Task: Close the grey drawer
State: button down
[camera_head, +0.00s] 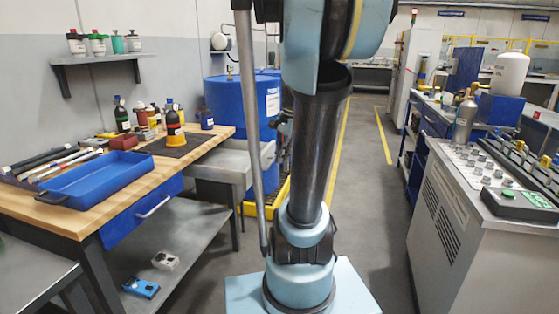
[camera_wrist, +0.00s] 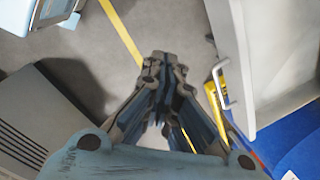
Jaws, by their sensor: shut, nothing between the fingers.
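The grey drawer (camera_head: 225,160) stands pulled out at the right end of the wooden workbench in the head view, partly behind a slim metal bar and my arm. In the wrist view the drawer (camera_wrist: 236,55) is at the right, with its bar handle (camera_wrist: 221,85) on the side facing my gripper. My gripper (camera_wrist: 165,60) is shut and empty, to the left of the handle in the picture. I see floor between them and no clear contact. My gripper is out of the head view.
The workbench (camera_head: 205,138) carries a blue tray (camera_head: 95,180), tools and bottles. A blue drum (camera_head: 225,95) stands behind the drawer, near a yellow-edged base. A grey control cabinet (camera_head: 440,215) stands at the right. Open floor with yellow lines lies between.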

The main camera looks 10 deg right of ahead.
jog(key=w+d+r+m+y, duration=0.1)
jog(key=w+d+m, duration=0.85)
jog(key=w, duration=0.45)
jog(key=w+a+f, duration=0.3)
jog(key=a+f, duration=0.3)
jog(key=f, duration=0.4)
jog(key=shift+w, duration=0.3)
jog(key=shift+w+m, duration=0.1)
jog(key=shift+m, duration=0.25)
